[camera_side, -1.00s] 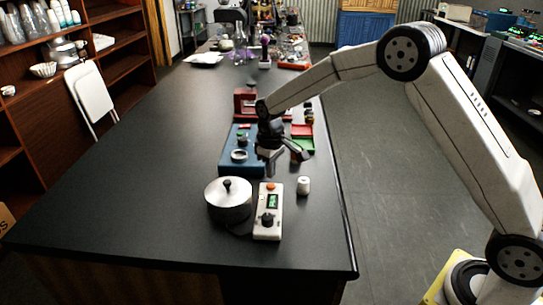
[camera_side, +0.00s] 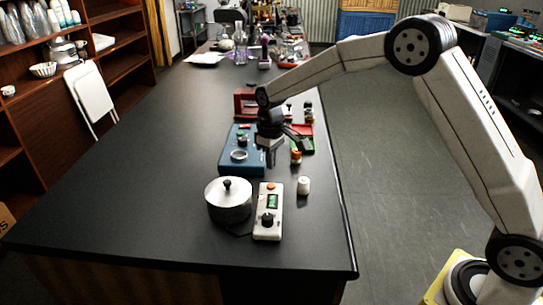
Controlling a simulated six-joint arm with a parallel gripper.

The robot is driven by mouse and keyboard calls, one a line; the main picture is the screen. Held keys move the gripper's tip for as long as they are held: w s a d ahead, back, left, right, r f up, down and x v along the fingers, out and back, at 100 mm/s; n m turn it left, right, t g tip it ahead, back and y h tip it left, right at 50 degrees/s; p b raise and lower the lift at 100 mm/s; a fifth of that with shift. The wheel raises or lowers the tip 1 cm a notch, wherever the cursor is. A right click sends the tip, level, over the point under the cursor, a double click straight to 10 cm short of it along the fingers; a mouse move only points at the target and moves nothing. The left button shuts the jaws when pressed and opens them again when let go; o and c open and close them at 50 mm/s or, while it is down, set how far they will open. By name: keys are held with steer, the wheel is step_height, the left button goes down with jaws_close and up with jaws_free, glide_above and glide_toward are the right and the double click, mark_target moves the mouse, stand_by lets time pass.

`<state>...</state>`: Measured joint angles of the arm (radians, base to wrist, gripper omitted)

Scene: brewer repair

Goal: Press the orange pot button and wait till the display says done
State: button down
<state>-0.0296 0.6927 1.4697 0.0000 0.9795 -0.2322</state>
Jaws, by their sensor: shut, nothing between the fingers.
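The white control box (camera_side: 267,229) lies on the black table near its front edge. It has an orange button (camera_side: 270,186) at its far end, a small green-lit display (camera_side: 272,201) and a black knob (camera_side: 267,219). The display text is too small to read. A metal pot (camera_side: 228,203) with a black lid knob stands just left of the box. My gripper (camera_side: 271,163) points down above the table, beyond the orange button and apart from it. It is shut and empty.
A small white cylinder (camera_side: 303,186) stands right of the box. Behind are a blue unit (camera_side: 240,150), a red device (camera_side: 245,101), a red and green tray (camera_side: 307,144) and a small orange-topped item (camera_side: 296,156). The table's left side is clear.

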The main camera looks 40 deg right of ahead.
steer(key=shift+r, duration=2)
stand_by(4.1)
steer(key=s+f+m+t, duration=0.1)
steer(key=s+f, duration=0.1)
steer(key=s, duration=1)
steer(key=s+d+f+m+t, duration=0.1)
steer(key=s+f+m, duration=0.1)
steer(key=s, duration=1)
steer(key=shift+s+d+f+t, duration=0.2)
steer(key=shift+d+f+t, duration=0.1)
steer(key=shift+f, duration=0.1)
